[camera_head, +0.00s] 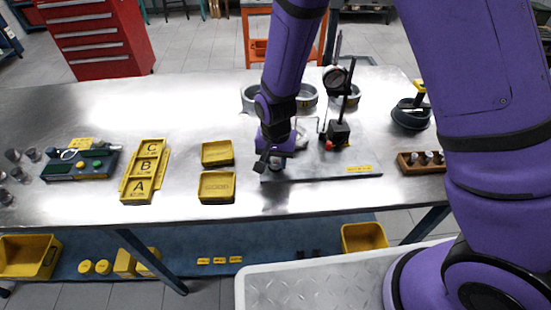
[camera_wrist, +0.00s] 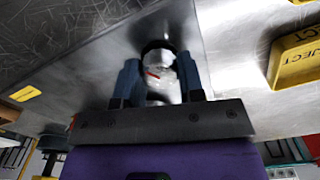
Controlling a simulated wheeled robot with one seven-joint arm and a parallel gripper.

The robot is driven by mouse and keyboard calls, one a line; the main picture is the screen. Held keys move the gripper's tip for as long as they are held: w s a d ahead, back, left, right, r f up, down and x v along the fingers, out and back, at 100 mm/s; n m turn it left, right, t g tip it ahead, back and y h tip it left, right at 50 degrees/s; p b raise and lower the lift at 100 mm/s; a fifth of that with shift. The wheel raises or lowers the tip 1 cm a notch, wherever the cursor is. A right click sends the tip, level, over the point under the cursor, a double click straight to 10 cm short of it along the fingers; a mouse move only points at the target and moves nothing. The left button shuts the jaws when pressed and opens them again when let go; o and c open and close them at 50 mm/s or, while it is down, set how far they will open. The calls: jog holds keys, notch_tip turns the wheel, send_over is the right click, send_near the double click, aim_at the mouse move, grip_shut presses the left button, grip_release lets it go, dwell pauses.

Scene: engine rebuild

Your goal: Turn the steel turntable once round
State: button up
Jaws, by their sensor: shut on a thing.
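The steel turntable (camera_wrist: 160,72) shows in the wrist view as a shiny round piece with a small red mark and a dark rim at its far side. My gripper (camera_wrist: 159,82) has one blue-grey finger on each side of it and is shut on it. In the head view my gripper (camera_head: 275,163) points down at the left front part of a grey steel plate (camera_head: 345,169) on the bench. The gripper and wrist hide most of the turntable there.
A dial gauge (camera_head: 335,78) on a black stand (camera_head: 339,132) is close right of my gripper. Metal rings stand behind. Two yellow trays (camera_head: 217,153) (camera_head: 216,187) lie to the left, beside a yellow A-B-C rack (camera_head: 145,172). A wooden block (camera_head: 421,164) with several pieces lies right.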

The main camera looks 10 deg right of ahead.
aim_at(276, 160)
jog(key=n, duration=0.4)
jog(key=shift+n, duration=0.3)
jog(key=n, duration=0.4)
jog(key=shift+n, duration=0.3)
jog(key=n, duration=0.4)
jog(key=shift+n, duration=2.1)
jog(key=o, duration=0.9)
notch_tip(276, 160, up, 11)
jog(key=shift+f, duration=0.1)
